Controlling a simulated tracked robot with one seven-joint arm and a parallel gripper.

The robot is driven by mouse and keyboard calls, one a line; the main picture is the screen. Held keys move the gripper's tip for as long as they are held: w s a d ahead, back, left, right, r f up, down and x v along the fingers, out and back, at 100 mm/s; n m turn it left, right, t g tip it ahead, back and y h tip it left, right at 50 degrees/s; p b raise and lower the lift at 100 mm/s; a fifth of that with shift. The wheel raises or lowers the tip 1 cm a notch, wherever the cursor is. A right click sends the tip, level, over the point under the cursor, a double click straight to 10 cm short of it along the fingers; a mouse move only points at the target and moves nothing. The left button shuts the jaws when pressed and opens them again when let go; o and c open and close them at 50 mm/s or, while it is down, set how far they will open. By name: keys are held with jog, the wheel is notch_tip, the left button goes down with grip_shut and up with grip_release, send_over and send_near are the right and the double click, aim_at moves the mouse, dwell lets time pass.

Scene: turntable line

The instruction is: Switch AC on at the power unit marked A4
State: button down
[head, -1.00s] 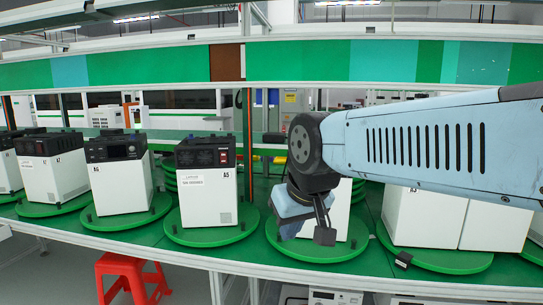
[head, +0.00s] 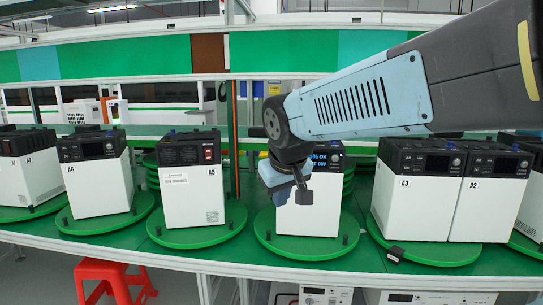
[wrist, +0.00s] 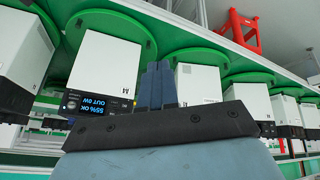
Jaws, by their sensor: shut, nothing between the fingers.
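The power unit between A5 and A3 (head: 322,218) is a white box with a black top, on a green turntable (head: 300,247). Its label is hidden in the head view; in the wrist view a small mark, probably A4, shows on this unit (wrist: 108,62). Its lit screen (wrist: 92,105) reads "55% OK, OUT 0W" there, and partly shows in the head view. My gripper (head: 303,192) is shut and empty, in front of this unit, covering its left part. In the wrist view the fingers (wrist: 157,85) lie beside it. I cannot make out its AC switch.
Unit A5 (head: 190,193) with a red switch stands to the left, then A6 (head: 98,190). A3 (head: 408,205) and A2 (head: 484,210) stand close together on the right. A small black block (head: 396,253) sits near the table's front edge. A red stool (head: 115,280) stands below.

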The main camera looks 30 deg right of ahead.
jog(key=w+d+n+h, duration=0.1)
jog(key=w+d, duration=0.3)
jog(key=w, duration=0.4)
jog(key=w+d+f+n+h, duration=0.1)
jog(key=w+d+h, duration=0.1)
jog(key=w+d, duration=0.3)
jog(key=w+d+n+h, duration=0.1)
jog(key=w+d, duration=0.3)
jog(key=w, duration=0.6)
jog(key=shift+w+d+f+h, duration=0.15)
jog(key=shift+w+d+h, duration=0.15)
jog(key=shift+d, duration=0.05)
jog(key=w+d, duration=0.5)
jog(key=w, duration=0.2)
jog(key=shift+w, duration=0.15)
dwell(0.9)
jog(key=shift+w+d, duration=0.2)
jog(key=shift+w, duration=0.05)
